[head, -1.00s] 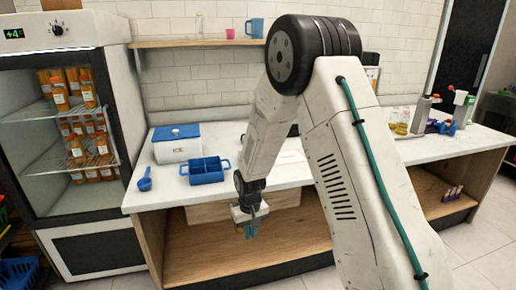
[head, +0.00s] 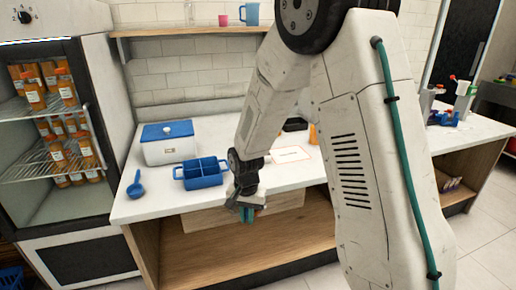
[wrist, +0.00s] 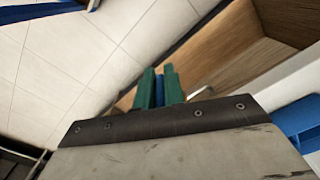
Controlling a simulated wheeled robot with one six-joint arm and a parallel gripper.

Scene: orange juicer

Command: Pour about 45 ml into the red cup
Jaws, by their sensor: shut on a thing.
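A small pinkish-red cup (head: 222,20) stands on the wall shelf, beside a larger blue cup (head: 252,14). My gripper (head: 246,214) hangs in front of the counter's front edge, pointing down, just right of and below the blue two-part tray. Its green fingers (wrist: 159,90) are close together in the wrist view, shut on a narrow blue thing (wrist: 161,91) that I cannot identify. An orange thing (head: 312,135) on the counter is mostly hidden behind my arm. No pouring shows.
The white counter (head: 150,205) holds a blue-lidded white box (head: 168,150), the blue tray (head: 200,184) and a blue scoop (head: 136,187). The fridge (head: 60,120) at left holds several orange bottles. Spouted items (head: 455,103) stand at right. A wooden lower shelf (head: 220,253) is open below.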

